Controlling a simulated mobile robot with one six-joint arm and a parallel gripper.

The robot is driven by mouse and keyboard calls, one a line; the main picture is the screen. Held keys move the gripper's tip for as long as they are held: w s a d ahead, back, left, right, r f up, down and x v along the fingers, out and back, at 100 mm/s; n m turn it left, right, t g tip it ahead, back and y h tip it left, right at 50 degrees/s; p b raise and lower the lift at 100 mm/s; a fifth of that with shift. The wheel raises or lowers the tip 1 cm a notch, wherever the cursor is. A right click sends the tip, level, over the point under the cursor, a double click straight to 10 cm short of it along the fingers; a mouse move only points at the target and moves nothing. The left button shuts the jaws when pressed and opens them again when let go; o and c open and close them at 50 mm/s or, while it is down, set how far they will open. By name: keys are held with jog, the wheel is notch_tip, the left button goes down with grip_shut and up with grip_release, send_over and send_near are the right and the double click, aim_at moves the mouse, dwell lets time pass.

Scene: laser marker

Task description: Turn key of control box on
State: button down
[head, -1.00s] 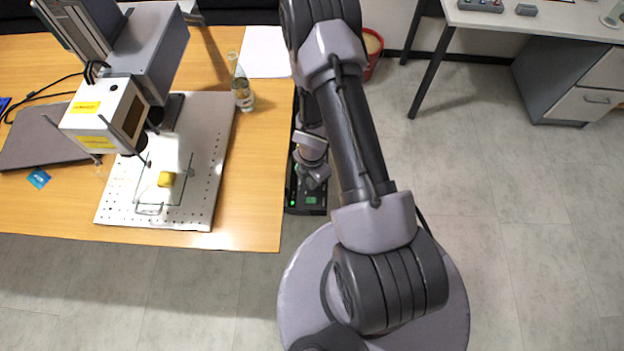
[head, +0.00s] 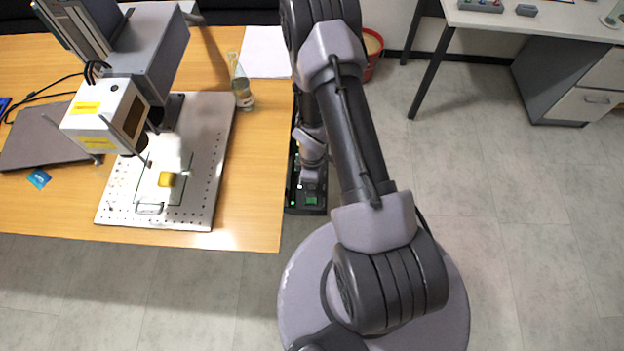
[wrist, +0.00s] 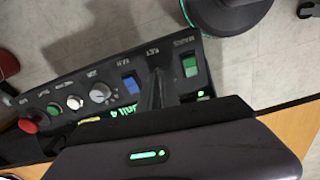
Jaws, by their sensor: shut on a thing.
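The black control box (wrist: 62,98) runs diagonally across the wrist view, with a row of controls on its panel. In the head view the control box (head: 294,198) shows as a dark strip beside the wooden table's right edge, partly under my arm. My gripper (wrist: 156,88) reaches the panel between a blue switch (wrist: 131,84) and a green switch (wrist: 190,67), below a label that seems to read KEY. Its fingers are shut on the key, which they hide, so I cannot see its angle. In the head view my gripper (head: 309,184) is over the box.
A red mushroom button (wrist: 28,125), small round buttons and a grey knob (wrist: 100,92) lie along the panel. The wooden table (head: 255,200) carries the laser marker (head: 105,112) and a bottle (head: 242,90). A red bin (head: 373,55) stands behind my arm. Floor at right is clear.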

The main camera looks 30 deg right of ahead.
jog(key=m, duration=0.4)
jog(key=shift+m, duration=2)
jog(key=c, duration=1.6)
grip_release()
notch_tip(320, 180, up, 17)
jog(key=p, duration=1.7)
jog(key=shift+r, duration=0.15)
